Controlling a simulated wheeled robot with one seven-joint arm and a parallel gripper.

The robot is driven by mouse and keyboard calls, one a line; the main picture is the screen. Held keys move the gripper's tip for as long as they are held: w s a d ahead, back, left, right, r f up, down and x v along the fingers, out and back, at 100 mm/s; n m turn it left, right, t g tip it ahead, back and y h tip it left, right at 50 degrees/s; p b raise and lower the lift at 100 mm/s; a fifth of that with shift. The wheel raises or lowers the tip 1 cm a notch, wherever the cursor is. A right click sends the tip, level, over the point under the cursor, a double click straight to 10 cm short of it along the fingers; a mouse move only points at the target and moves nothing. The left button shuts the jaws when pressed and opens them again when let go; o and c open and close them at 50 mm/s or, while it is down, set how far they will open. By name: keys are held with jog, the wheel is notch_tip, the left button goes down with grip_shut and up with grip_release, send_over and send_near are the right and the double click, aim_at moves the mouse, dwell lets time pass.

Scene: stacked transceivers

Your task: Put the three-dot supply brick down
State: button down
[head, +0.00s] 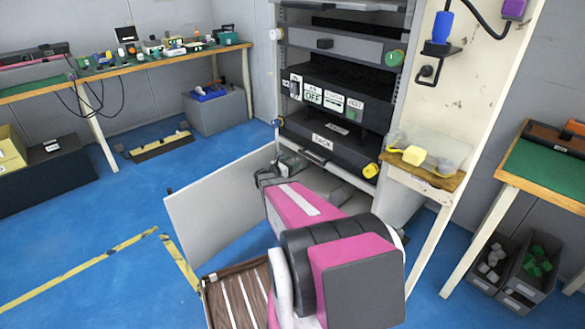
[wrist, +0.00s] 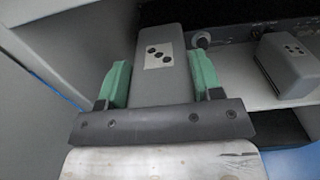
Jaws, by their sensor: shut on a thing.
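The three-dot supply brick (wrist: 160,80) is a grey block with a white label bearing three black dots. In the wrist view it sits between the two green fingers of my gripper (wrist: 158,86), which is shut on it. Its far end reaches toward the dark rack interior, and its underside is hidden, so I cannot tell whether it rests on the shelf. In the head view my pink arm reaches to the low part of the rack (head: 335,145), and the gripper end is small and mostly hidden.
A second grey brick (wrist: 290,66) with a dotted label stands on the pale shelf (wrist: 232,82) to the right. A grey panel (wrist: 75,50) rises close on the left. In the head view an open door panel (head: 215,205) stands left of my arm. A side table (head: 425,176) holds yellow items.

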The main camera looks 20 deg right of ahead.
aim_at(306, 169)
jog(key=d+f, duration=0.1)
jog(key=d, duration=0.1)
jog(key=d+f, duration=0.2)
jog(key=d, duration=0.1)
jog(key=d+f, duration=0.2)
jog(key=d, duration=0.1)
jog(key=shift+w+d, duration=0.25)
jog(key=shift+w, duration=0.1)
jog(key=shift+f, duration=2)
jog(key=shift+f, duration=0.1)
jog(key=shift+c, duration=1.4)
grip_release()
jog(key=shift+f, duration=0.1)
jog(key=shift+a, duration=0.15)
jog(key=v, duration=1.1)
jog(key=shift+s+a, duration=0.2)
jog(key=shift+a, duration=0.15)
